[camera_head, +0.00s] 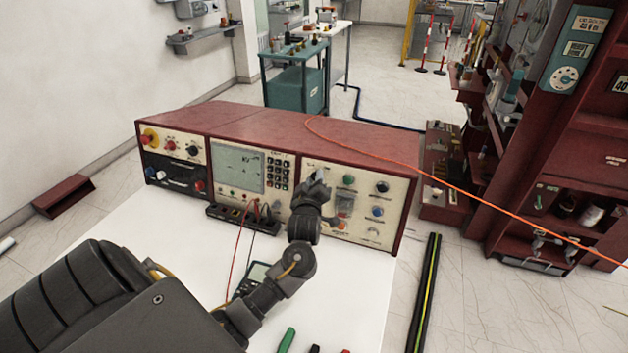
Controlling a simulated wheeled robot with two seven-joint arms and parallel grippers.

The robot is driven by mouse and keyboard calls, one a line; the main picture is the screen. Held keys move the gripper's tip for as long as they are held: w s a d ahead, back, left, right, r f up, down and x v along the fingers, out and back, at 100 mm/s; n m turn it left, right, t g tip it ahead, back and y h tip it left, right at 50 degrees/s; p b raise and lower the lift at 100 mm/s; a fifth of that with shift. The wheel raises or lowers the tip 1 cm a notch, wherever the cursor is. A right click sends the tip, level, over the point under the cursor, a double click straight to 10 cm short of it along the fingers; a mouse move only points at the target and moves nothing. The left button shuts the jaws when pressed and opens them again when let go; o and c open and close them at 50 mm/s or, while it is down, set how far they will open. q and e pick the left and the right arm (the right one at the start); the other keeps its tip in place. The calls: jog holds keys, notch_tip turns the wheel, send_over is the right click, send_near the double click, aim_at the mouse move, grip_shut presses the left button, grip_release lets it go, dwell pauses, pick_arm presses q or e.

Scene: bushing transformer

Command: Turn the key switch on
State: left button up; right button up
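A red console (255,127) with cream front panels stands on a white table (175,240). Its right panel (392,205) carries several knobs and buttons, among them a green button (348,180) and a blue one (377,211). My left gripper (318,177) is at the left part of this panel, close to or touching its face. My wrist and hand cover that part, and I cannot make out the key switch or whether the fingers are closed on anything. My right gripper is not in view.
A dark terminal strip (229,214) with red and black leads lies before the console. A meter (256,274) lies partly behind my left arm. Colored handles (287,340) lie at the table's front. An orange cable (420,170) runs from the console top to the right.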

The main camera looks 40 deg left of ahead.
pick_arm(q)
grip_shut()
jog(key=shift+m, duration=0.4)
jog(key=m+t+p, duration=0.1)
jog(key=m, duration=0.2)
jog(key=shift+h, duration=0.4)
jog(key=m+h+p, duration=0.1)
jog(key=m, duration=0.3)
jog(key=m+t+h+p, duration=0.1)
jog(key=m+h, duration=0.1)
jog(key=m, duration=0.2)
jog(key=m+t+h+p, duration=0.1)
jog(key=m+p, duration=0.1)
jog(key=m, duration=0.3)
jog(key=shift+s+a+r+h, duration=0.1)
jog(key=shift+a+r+h, duration=0.1)
jog(key=shift+h, duration=0.2)
jog(key=shift+f+m+h+p, duration=0.1)
jog(key=shift+m+h+p, duration=0.45)
jog(key=shift+m, duration=0.85)
jog(key=shift+m+h+p, duration=0.45)
jog(key=shift+m+h, duration=0.1)
jog(key=shift+m, duration=0.85)
